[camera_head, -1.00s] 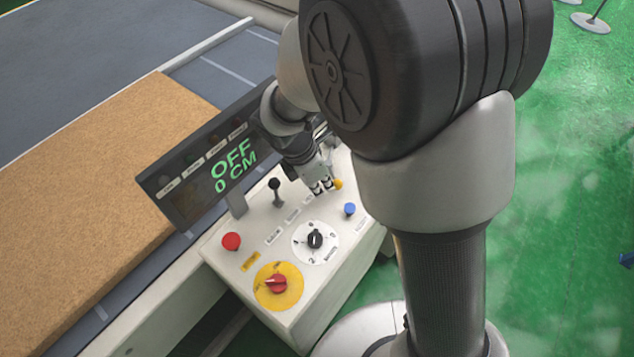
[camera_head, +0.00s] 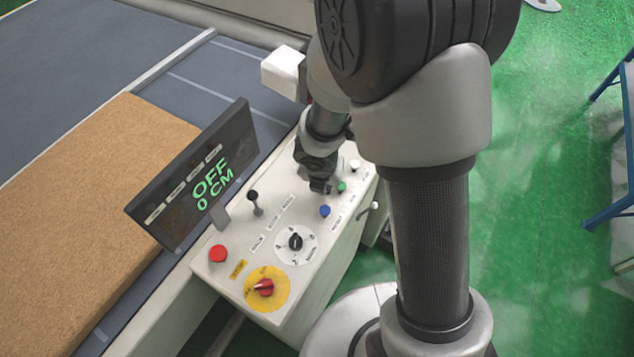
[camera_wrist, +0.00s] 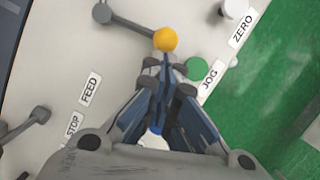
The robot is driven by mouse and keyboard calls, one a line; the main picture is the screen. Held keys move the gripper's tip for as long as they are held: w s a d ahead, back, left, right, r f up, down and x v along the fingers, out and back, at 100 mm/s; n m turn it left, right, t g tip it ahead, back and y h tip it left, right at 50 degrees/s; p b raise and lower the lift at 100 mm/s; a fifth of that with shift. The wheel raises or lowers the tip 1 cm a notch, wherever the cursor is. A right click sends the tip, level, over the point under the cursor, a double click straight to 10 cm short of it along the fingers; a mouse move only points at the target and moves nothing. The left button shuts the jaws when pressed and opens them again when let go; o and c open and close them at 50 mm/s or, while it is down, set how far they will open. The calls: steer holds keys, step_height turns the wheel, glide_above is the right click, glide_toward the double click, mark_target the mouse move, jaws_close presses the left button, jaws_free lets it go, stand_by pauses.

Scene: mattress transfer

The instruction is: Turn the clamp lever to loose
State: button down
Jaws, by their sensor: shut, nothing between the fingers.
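A lever with a yellow ball knob (camera_wrist: 165,39) shows in the wrist view; its grey arm runs to a pivot at the upper left. I take it as the clamp lever, though no clamp label is readable. My gripper (camera_wrist: 166,72) is shut and empty, its fingertips just below the knob; I cannot tell whether they touch. In the head view my gripper (camera_head: 320,187) points down at the far part of the white control panel (camera_head: 222,266), and the yellow knob is hidden there.
A black-knobbed lever (camera_head: 252,196), red button (camera_head: 218,253), red rotary switch (camera_head: 263,288), black dial (camera_head: 295,242), blue button (camera_head: 325,211), green button (camera_head: 342,186) and white knob (camera_head: 355,164) crowd the panel. The display (camera_head: 196,172) reads OFF, 0 CM. A tan mattress (camera_head: 95,215) lies left.

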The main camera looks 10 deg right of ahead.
steer(key=shift+w+d+p, duration=0.3)
steer(key=shift+w+d, duration=0.1)
steer(key=shift+d, duration=0.15)
stand_by(0.4)
